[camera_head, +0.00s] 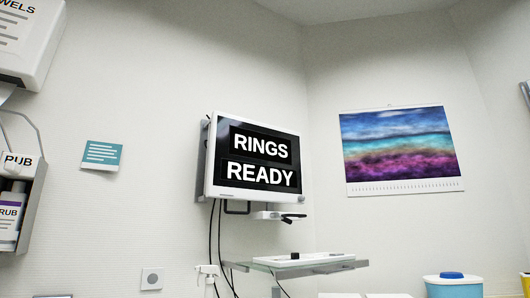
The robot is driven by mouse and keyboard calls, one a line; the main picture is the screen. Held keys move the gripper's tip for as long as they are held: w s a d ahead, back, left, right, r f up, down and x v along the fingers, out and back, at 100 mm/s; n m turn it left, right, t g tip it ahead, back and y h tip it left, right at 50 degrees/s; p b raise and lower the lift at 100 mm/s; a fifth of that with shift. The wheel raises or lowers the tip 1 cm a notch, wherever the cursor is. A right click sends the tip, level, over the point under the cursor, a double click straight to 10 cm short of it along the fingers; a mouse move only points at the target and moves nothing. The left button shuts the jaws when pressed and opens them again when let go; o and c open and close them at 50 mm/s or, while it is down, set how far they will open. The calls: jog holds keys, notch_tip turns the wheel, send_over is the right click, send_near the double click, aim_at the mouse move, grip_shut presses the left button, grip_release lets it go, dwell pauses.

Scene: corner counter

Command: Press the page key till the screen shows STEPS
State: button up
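The wall-mounted screen (262,118) stands in the middle of the view and reads "RINGS" above "READY" in white letters on black. Below it, a shelf (318,268) carries a flat white panel (285,261) with a small dark piece (295,256) on it. I cannot make out a key labelled as the page key. My gripper is not in view.
A small bracket (268,215) with a dark item sits under the screen, and dark cables hang at its left. A spray bottle (208,280) stands below left. A blue-lidded tub (453,286) is at lower right. A rub dispenser (12,208) hangs at left.

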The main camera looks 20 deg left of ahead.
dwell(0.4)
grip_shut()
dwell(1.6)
